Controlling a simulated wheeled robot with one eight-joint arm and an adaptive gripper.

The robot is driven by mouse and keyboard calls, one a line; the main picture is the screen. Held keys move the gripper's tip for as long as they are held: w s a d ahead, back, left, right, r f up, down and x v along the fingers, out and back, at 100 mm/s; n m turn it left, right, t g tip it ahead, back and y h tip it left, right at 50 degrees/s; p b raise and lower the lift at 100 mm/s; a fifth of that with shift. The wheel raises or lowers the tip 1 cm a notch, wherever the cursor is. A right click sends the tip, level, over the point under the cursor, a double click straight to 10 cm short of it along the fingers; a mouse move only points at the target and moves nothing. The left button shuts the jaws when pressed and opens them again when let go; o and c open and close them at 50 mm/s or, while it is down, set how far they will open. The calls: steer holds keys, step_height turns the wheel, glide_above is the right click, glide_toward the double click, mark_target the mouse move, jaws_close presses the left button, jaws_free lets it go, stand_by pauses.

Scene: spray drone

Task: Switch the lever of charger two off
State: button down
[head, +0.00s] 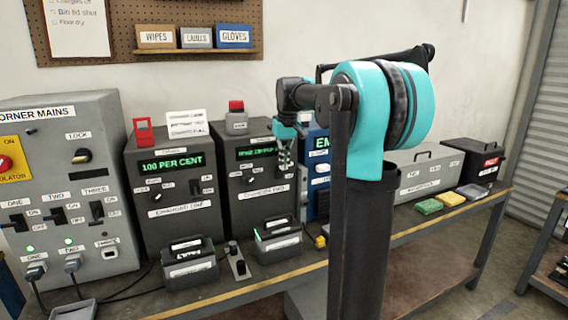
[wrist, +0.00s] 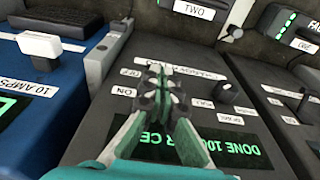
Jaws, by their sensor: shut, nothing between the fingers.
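Charger two is a dark grey box (head: 238,206) in the head view, with a green display, a black knob and a small toggle area at its right. In the wrist view, which is upside down, its face (wrist: 215,118) fills the middle, with the display reading "DONE 100 PER CE…". The ON label (wrist: 124,92) and OFF label (wrist: 131,73) sit beside my gripper (wrist: 160,85). My gripper (head: 284,165) is shut, its fingertips at the lever's place on the panel. The fingers hide the lever, so I cannot tell its position or whether they touch it.
Charger one (head: 150,222) stands left, reading "100 PER CENT". The grey corner mains box (head: 118,250) is farther left. A blue unit (wrist: 75,75) stands close beside charger two. Battery packs (head: 190,270) lie in front. A red-topped grey item (head: 237,122) sits on charger two.

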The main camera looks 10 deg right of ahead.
steer(key=shift+s+d+f+t, duration=0.1)
steer(key=shift+s+f+t, duration=0.35)
steer(key=shift+t, duration=0.35)
stand_by(0.4)
steer(key=f+t, duration=0.1)
steer(key=t, duration=0.1)
steer(key=s+f+t+y, duration=0.1)
steer(key=f+t, duration=0.1)
steer(key=f+t+y, duration=0.1)
steer(key=t, duration=0.2)
steer(key=shift+s+d+f, duration=0.2)
steer(key=shift+s+f, duration=0.05)
steer(key=shift+s, duration=0.05)
steer(key=shift+r, duration=0.1)
steer(key=shift+r, duration=0.75)
